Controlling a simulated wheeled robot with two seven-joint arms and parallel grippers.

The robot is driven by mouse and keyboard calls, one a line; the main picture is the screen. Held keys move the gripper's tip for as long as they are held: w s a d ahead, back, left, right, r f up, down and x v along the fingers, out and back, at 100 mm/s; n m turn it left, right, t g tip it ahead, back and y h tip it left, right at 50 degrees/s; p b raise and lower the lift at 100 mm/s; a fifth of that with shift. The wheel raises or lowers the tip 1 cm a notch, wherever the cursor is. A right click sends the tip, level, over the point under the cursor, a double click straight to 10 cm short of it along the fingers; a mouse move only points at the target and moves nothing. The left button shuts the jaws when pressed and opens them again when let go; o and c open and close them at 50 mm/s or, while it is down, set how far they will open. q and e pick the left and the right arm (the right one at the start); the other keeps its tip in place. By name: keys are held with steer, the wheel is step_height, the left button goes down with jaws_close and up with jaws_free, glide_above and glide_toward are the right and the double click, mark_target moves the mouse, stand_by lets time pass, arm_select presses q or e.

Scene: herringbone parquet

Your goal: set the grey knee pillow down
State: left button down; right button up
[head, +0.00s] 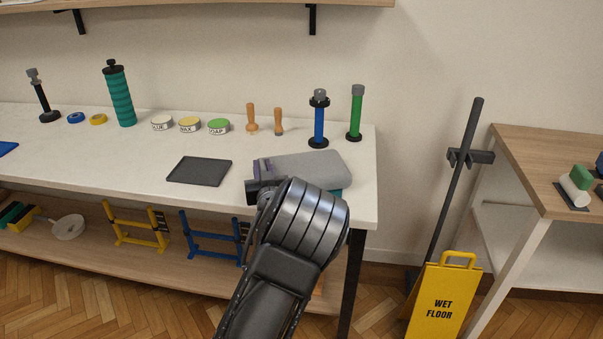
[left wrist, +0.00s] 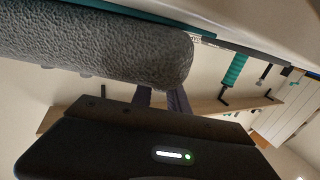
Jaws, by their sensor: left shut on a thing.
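The grey knee pillow (head: 312,168) is a rounded, rough-textured grey roll at the right end of the white table (head: 110,165). My left gripper (head: 262,178) is shut on its left end. The pillow fills the upper left of the left wrist view (left wrist: 95,48), with the gripper's fingers beneath it in the picture. A teal thing (head: 336,192) shows just under the pillow's right side, partly hidden by my arm. I cannot tell whether the pillow touches it or the table. My right gripper is not in view.
A dark flat tray (head: 199,171) lies left of the pillow. Behind stand a blue post (head: 319,125), a green post (head: 356,115), wooden pegs (head: 252,120), several tins and a teal bottle (head: 119,95). A yellow wet-floor sign (head: 442,300) stands right of the table.

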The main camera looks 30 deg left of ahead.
arm_select(q)
steer(key=shift+r, duration=0.1)
stand_by(0.5)
step_height(320, 180, up, 10)
steer(key=shift+p, duration=0.55)
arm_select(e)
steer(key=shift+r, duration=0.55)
arm_select(q)
steer(key=s+d+f+m+t+h+p, duration=0.1)
steer(key=d+f+m+h, duration=0.1)
steer(key=d, duration=0.8)
steer(key=s+d+f+m+t+h+p, duration=0.2)
steer(key=d+h, duration=0.4)
steer(key=d, duration=0.4)
steer(key=s+d+f+m+t+h+p, duration=0.1)
steer(key=d+f+m+h, duration=0.3)
steer(key=d, duration=0.5)
steer(key=shift+s+d+f+t+p, duration=0.2)
steer(key=shift+d+f+t+p, duration=0.1)
steer(key=shift+d+f+p, duration=0.25)
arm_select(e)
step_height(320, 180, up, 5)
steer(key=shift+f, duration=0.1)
arm_select(q)
steer(key=shift+a, duration=0.15)
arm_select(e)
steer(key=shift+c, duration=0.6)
